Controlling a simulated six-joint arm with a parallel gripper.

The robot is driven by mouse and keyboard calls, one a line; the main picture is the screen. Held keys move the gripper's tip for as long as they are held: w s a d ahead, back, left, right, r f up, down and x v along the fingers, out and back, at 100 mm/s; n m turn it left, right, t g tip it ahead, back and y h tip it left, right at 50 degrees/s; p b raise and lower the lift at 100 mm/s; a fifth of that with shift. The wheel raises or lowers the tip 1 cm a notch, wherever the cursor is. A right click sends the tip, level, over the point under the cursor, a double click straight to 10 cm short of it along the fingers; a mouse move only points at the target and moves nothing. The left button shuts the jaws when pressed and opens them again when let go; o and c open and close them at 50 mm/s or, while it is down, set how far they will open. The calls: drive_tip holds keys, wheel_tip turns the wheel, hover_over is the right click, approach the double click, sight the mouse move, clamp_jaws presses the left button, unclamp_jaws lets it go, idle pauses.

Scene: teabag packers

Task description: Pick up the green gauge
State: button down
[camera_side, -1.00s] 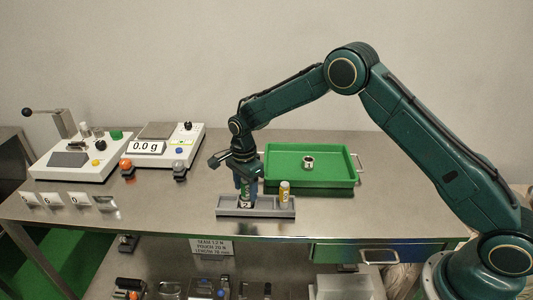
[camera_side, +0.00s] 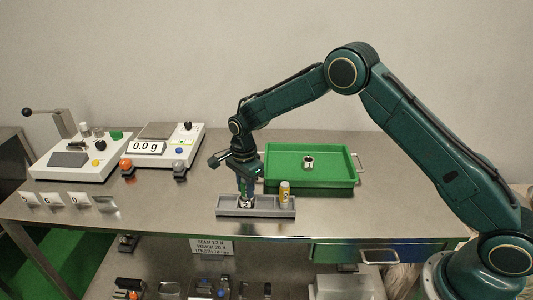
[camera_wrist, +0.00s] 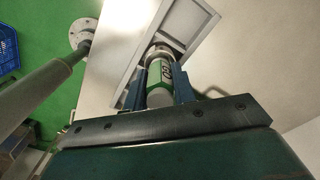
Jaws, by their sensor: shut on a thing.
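The green gauge (camera_wrist: 155,78) is a small cylinder with a green band and dark lettering. In the wrist view it sits between the two blue fingers of my gripper (camera_wrist: 158,88), which is shut on it. In the side view my gripper (camera_side: 246,188) points down over the left part of the grey rack (camera_side: 270,212). The gauge is mostly hidden by the fingers there, and I cannot tell whether it is clear of its slot. A label reading 2 (camera_side: 246,205) shows below the fingertips.
A yellow gauge (camera_side: 285,191) stands in the rack's right part. Behind it is a green tray (camera_side: 310,182) holding a small cylinder marked 1 (camera_side: 308,162). A scale (camera_side: 160,150) reading 0.0 g and a white device (camera_side: 80,160) with a lever stand at left.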

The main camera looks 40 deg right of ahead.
wheel_tip(320, 180, up, 20)
idle(0.7)
drive_tip(key=shift+r, duration=0.1)
idle(0.5)
drive_tip(key=shift+r, duration=2.6)
